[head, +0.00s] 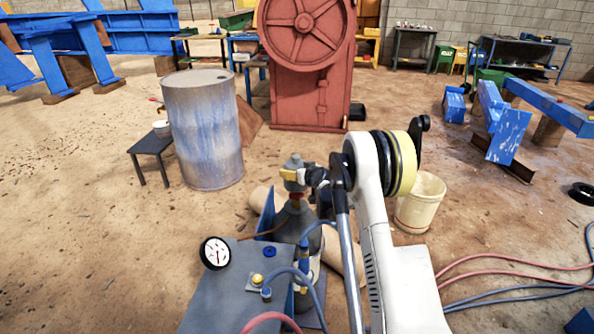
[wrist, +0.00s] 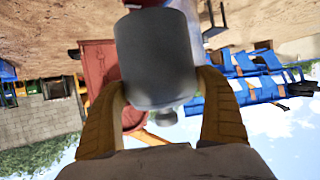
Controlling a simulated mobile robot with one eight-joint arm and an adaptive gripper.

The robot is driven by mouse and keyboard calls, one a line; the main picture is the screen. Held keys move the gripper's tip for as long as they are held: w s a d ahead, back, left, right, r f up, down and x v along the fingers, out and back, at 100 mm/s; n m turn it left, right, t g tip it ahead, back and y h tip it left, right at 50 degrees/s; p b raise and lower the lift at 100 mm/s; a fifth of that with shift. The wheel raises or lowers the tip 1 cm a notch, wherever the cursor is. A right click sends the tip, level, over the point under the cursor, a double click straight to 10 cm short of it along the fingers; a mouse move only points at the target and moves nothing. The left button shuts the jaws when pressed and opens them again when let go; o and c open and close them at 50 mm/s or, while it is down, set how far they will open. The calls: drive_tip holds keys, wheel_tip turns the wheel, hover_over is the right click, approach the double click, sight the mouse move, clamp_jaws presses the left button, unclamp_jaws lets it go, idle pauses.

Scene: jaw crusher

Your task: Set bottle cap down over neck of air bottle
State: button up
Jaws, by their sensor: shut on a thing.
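The grey bottle cap (head: 294,162) is a short cylinder with a small knob on top. My gripper (head: 295,176) is shut on it, with a yellow finger showing in the head view. In the wrist view the cap (wrist: 155,60) fills the space between the two yellow fingers of my gripper (wrist: 160,85). The cap looks upright, directly above the grey air bottle (head: 290,220). A red part (head: 295,197) shows at the bottle's neck, just under the cap. I cannot tell whether cap and neck touch.
A grey panel with a dial gauge (head: 216,253) and hoses stands in front of the bottle. A cream bucket (head: 420,203) is to the right. A blue-grey drum (head: 203,130) and a small dark table (head: 151,145) are to the left. A red flywheel machine (head: 308,100) stands behind.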

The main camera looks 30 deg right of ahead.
drive_tip(key=shift+f+b, duration=0.85)
drive_tip(key=shift+f, duration=4.25)
drive_tip(key=o, duration=1.2)
drive_tip(key=shift+o, duration=0.2)
drive_tip(key=v, duration=1.2)
